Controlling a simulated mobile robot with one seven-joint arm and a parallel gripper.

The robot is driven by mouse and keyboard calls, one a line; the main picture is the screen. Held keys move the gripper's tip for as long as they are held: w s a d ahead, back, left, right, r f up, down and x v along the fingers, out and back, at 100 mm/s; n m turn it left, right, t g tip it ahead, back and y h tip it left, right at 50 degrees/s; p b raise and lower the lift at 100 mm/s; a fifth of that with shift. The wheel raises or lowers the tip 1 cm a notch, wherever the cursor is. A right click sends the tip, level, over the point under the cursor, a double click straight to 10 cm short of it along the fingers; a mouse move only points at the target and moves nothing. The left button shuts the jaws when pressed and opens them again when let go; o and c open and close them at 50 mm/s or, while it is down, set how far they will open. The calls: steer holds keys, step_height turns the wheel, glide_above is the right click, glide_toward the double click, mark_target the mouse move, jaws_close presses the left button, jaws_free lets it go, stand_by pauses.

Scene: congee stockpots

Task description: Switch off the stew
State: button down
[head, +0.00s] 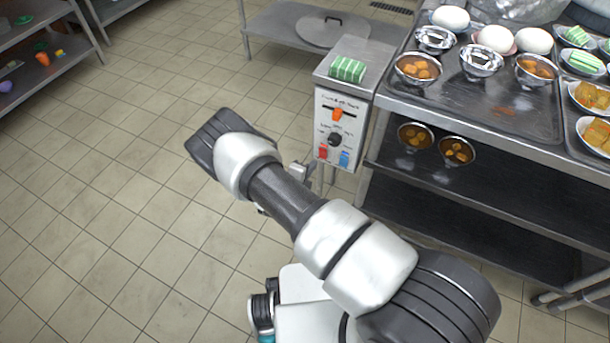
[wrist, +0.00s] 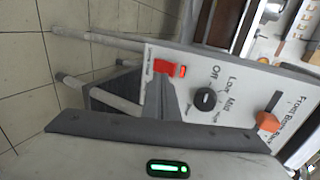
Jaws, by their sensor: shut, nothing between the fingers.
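A control box (head: 340,120) stands at the left end of the metal counter. Its white front has an orange slider (head: 337,114), a black knob (head: 335,139), a red switch (head: 322,151) and a blue switch (head: 344,158). In the wrist view the panel is turned sideways, with the black knob (wrist: 205,98), the red switch (wrist: 168,68) and the orange slider (wrist: 268,121). Words such as Off, Low and Mid ring the knob; its exact setting is unclear. My gripper (head: 299,171) is shut and empty, close to the lower panel. Its grey fingers (wrist: 176,100) hide the blue switch in the wrist view.
A green-striped block (head: 348,69) lies on top of the box. The counter tray (head: 510,115) holds metal bowls and white round items. Two bowls of brown food (head: 457,151) sit on the shelf below. A round lid (head: 332,30) lies behind. Open tiled floor lies left.

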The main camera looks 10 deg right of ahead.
mark_target(322, 152)
steer(key=w+d, duration=0.1)
steer(key=w, duration=0.1)
steer(key=w+d+b, duration=0.1)
steer(key=w, duration=0.1)
steer(key=shift+d+f, duration=0.15)
steer(key=shift+d, duration=0.15)
steer(key=shift+w+d, duration=0.15)
steer(key=shift+w, duration=0.1)
steer(key=shift+w+d+r+p, duration=0.2)
steer(key=shift+w+r+p, duration=0.15)
steer(key=shift+r+p, duration=0.15)
steer(key=shift+s+f, duration=0.1)
steer(key=shift+f, duration=0.25)
steer(key=shift+r+p, duration=0.35)
steer(key=shift+r, duration=0.5)
steer(key=shift+a, duration=0.1)
